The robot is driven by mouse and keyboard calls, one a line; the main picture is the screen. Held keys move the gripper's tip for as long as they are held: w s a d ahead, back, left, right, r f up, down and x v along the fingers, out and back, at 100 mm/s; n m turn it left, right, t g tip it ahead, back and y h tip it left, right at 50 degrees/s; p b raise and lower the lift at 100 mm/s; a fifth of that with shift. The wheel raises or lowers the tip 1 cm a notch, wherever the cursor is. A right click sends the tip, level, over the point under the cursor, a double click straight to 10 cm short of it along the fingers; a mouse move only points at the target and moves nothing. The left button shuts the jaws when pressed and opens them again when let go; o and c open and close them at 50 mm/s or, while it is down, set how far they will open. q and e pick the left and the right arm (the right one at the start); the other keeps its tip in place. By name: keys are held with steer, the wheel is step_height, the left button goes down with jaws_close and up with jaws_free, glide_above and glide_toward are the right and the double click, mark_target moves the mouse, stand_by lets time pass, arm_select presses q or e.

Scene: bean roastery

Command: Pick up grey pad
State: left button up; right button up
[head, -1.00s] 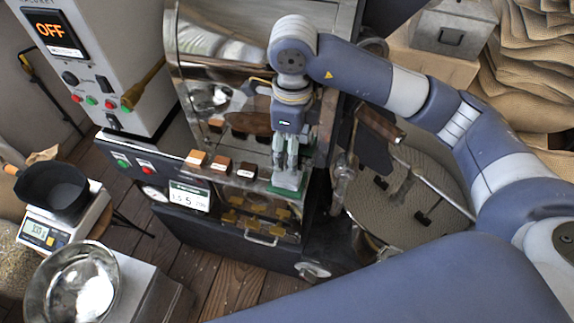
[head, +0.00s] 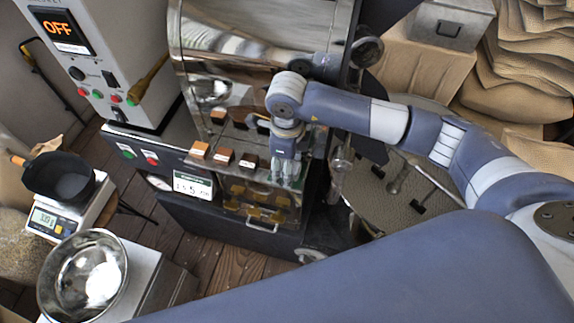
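My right gripper (head: 286,180) points down at the right end of the narrow ledge on the front of the roaster, just right of a row of small blocks. Its grey fingers are small and overlap the ledge, so I cannot tell if they are open or shut. I cannot make out the grey pad clearly now; the gripper covers the spot where a grey-green piece showed earlier. My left gripper is not in view.
An orange-topped block (head: 200,150), a brown block (head: 224,155) and a dark block (head: 249,160) stand on the ledge. A steel bowl (head: 84,275) and a black pan (head: 58,176) on a scale (head: 58,222) are at left. A round cooling tray (head: 385,205) lies right.

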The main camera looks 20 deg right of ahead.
steer(key=shift+c, duration=1.1)
steer(key=c, duration=0.8)
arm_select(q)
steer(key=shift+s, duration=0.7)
arm_select(e)
steer(key=shift+o, duration=0.3)
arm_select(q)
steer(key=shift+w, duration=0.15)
arm_select(e)
steer(key=shift+r+p, duration=0.3)
steer(key=shift+r, duration=0.2)
steer(key=r, duration=0.1)
steer(key=r+p, duration=0.1)
steer(key=r, duration=0.1)
steer(key=shift+s+a, duration=0.15)
steer(key=shift+s, duration=0.05)
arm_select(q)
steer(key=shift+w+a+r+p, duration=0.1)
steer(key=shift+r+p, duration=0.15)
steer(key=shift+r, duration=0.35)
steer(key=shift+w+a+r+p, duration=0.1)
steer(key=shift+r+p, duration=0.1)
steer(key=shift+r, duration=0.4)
arm_select(e)
steer(key=s+a+r, duration=0.1)
steer(key=s+a, duration=0.8)
steer(key=s, duration=0.3)
steer(key=shift+s, duration=0.4)
